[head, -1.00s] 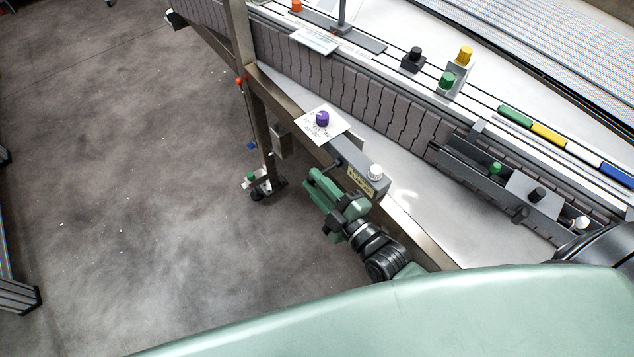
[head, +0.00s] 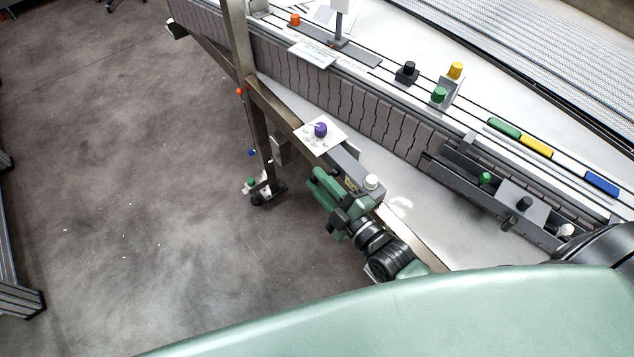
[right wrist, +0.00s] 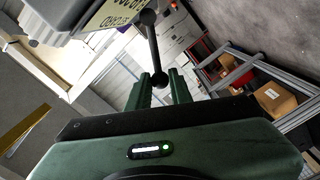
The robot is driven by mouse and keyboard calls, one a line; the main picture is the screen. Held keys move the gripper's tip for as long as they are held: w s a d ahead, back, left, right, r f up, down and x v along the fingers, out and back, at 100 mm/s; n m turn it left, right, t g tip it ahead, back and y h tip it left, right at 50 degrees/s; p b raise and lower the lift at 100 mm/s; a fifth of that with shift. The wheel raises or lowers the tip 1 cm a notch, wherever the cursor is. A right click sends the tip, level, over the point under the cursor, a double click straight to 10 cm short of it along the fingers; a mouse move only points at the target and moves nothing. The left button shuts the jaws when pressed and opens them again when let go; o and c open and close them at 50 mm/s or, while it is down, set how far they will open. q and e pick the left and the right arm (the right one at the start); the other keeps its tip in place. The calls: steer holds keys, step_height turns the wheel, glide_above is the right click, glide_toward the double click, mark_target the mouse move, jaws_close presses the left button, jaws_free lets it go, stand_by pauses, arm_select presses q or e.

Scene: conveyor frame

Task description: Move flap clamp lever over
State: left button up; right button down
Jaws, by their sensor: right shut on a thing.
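The black lever (right wrist: 154,50) shows in the right wrist view as a rod with a ball at each end, beside a grey housing with a yellow label (right wrist: 103,18) seen upside down. My right gripper (right wrist: 160,88) is shut on the lever's near ball end, which sits between its green fingers. In the head view my right gripper (head: 318,182) is at the floor-side face of the grey housing (head: 352,163), partly covering the yellow label. The lever itself is hidden there. My left gripper is not in view.
A metal frame leg (head: 262,140) stands to the left. Beyond lies the conveyor with several coloured knobs. The floor (head: 130,190) at left is clear.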

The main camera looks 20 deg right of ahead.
steer(key=shift+d+r, duration=0.15)
steer(key=shift+r, duration=0.1)
steer(key=shift+w+d+r+p, duration=0.3)
steer(key=shift+d+r+p, duration=0.35)
steer(key=shift+r+p, duration=0.1)
steer(key=shift+w+d+r+p, duration=0.3)
steer(key=shift+d+r+p, duration=0.2)
steer(key=shift+d, duration=0.25)
steer(key=c, duration=1.2)
jaws_free()
steer(key=shift+o, duration=0.2)
steer(key=shift+s+f, duration=0.1)
